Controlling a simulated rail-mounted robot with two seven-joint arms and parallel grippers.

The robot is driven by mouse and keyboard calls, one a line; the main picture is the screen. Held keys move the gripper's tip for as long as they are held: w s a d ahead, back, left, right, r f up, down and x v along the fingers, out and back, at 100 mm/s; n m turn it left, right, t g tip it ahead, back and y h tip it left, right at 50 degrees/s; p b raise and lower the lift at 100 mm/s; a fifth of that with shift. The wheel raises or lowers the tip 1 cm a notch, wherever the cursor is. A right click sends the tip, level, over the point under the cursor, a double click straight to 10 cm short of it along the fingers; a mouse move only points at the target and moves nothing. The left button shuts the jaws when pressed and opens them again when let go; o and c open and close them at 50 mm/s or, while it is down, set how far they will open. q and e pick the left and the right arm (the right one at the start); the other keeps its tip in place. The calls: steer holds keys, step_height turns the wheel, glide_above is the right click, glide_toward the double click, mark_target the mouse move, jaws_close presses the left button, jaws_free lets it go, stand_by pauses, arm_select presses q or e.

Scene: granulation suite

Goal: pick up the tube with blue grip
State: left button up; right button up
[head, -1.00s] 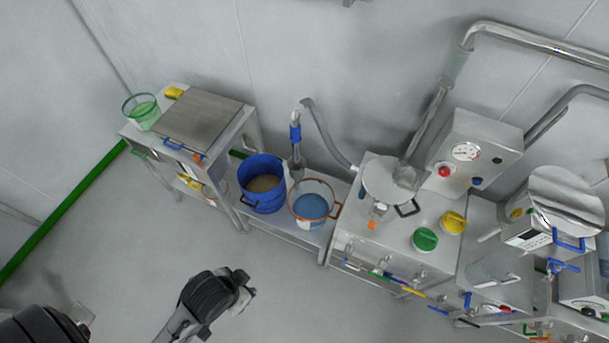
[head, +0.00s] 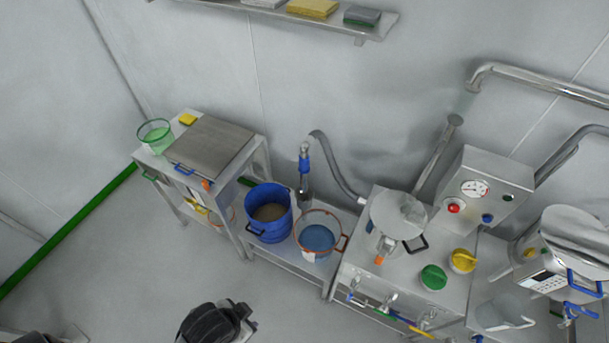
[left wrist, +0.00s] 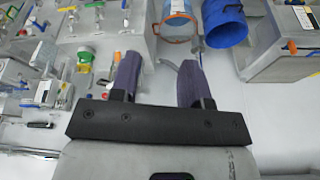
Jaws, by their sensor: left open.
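The tube with blue grip (head: 304,168) stands upright near the wall in the head view, behind and between the blue bucket and the clear orange-rimmed bucket. A grey hose (head: 335,165) curves from its top toward the machine on the right. My left gripper (left wrist: 158,82) is open and empty in the left wrist view, with its fingers pointing toward the buckets. It is apart from the tube. I cannot make out the blue grip in the left wrist view.
The blue bucket (head: 268,214) and the orange-rimmed bucket (head: 318,238) stand on a low shelf, in front of the tube. A steel cart (head: 250,158) is at left and the machine (head: 375,268) at right. A wall shelf (head: 350,25) is above.

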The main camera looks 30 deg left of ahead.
arm_select(q)
steer(key=shift+o, duration=0.3)
steer(key=o, duration=0.7)
